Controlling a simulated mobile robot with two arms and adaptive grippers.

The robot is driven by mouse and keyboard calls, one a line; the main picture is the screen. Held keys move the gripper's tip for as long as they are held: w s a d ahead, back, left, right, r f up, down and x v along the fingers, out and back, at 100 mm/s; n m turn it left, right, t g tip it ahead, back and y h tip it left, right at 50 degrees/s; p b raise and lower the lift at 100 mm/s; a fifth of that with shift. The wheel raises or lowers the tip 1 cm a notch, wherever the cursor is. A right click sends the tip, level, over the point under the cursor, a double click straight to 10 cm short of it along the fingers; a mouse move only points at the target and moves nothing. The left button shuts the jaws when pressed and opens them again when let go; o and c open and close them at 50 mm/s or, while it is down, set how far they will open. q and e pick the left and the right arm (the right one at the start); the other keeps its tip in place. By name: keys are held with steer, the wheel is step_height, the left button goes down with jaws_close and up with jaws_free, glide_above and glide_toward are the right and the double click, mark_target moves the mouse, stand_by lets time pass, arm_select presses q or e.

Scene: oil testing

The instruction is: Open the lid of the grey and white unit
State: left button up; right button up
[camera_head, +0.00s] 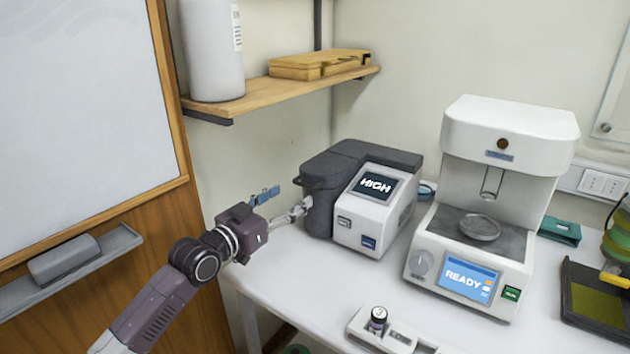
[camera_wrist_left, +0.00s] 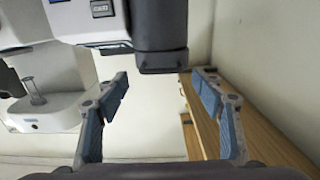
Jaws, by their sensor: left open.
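The grey and white unit (camera_head: 367,229) stands on the white table against the wall, its screen reading HIGH. Its dark grey lid (camera_head: 352,160) lies down over the top and left side. My left gripper (camera_head: 280,204) is at the unit's left side, with its fingers near the dark grey part. In the left wrist view, the left gripper (camera_wrist_left: 162,98) is open, its blue-padded fingers apart with nothing between them. The dark grey end of the unit (camera_wrist_left: 160,40) shows just beyond the fingertips. I cannot tell whether any finger touches it. My right gripper is not in view.
A white machine (camera_head: 508,140) reading READY stands to the right of the unit. A small holder with a dark vial (camera_head: 378,318) is at the table's front. A wooden shelf (camera_head: 262,97) hangs above the left side, and a framed whiteboard (camera_head: 80,110) is at the left.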

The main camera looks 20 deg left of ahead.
mark_target(304, 186)
arm_select(q)
steer(key=shift+w+d+r, duration=0.1)
steer(key=shift+w+r, duration=0.3)
steer(key=shift+p+x, duration=0.4)
steer(key=shift+x, duration=0.65)
steer(key=x, duration=0.2)
steer(key=shift+w+d+f, duration=0.15)
steer(key=shift+w, duration=0.1)
steer(key=shift+w+d, duration=0.1)
steer(key=shift+w, duration=0.4)
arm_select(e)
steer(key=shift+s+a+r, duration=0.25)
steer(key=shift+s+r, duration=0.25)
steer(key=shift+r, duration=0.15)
arm_select(q)
steer(key=shift+c, duration=0.2)
